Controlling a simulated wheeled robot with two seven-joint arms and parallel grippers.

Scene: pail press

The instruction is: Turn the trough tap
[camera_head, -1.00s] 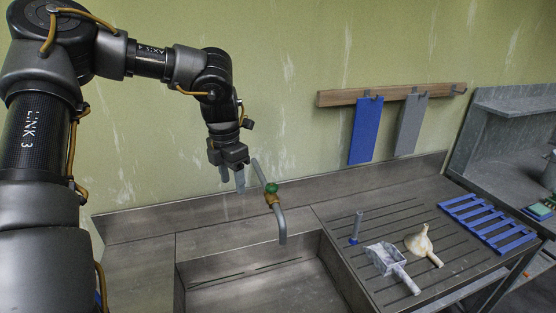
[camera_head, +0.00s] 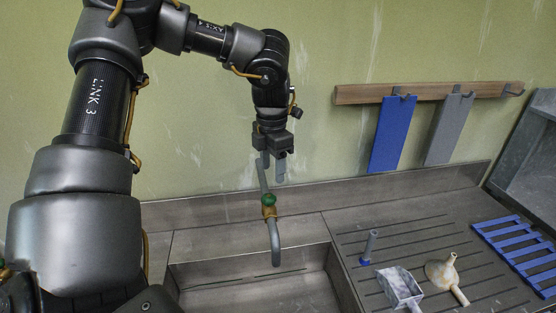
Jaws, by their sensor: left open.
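The trough tap (camera_head: 269,211) stands over the back edge of the trough, with a brass body and a green cap. A grey bar (camera_head: 263,182) rises from the cap, and a grey spout (camera_head: 275,245) hooks down at the front. My left gripper (camera_head: 273,168) points down at the bar's upper end, with its fingers apart. The bar's top overlaps the fingers in the picture; I cannot tell whether they touch it or stand around it. My right gripper is not in view.
The metal trough (camera_head: 345,285) lies below the tap. The ribbed drainboard (camera_head: 410,238) at right holds a scoop (camera_head: 398,284), a cream funnel (camera_head: 441,270), a small blue-based post (camera_head: 369,248) and a blue rack (camera_head: 517,250).

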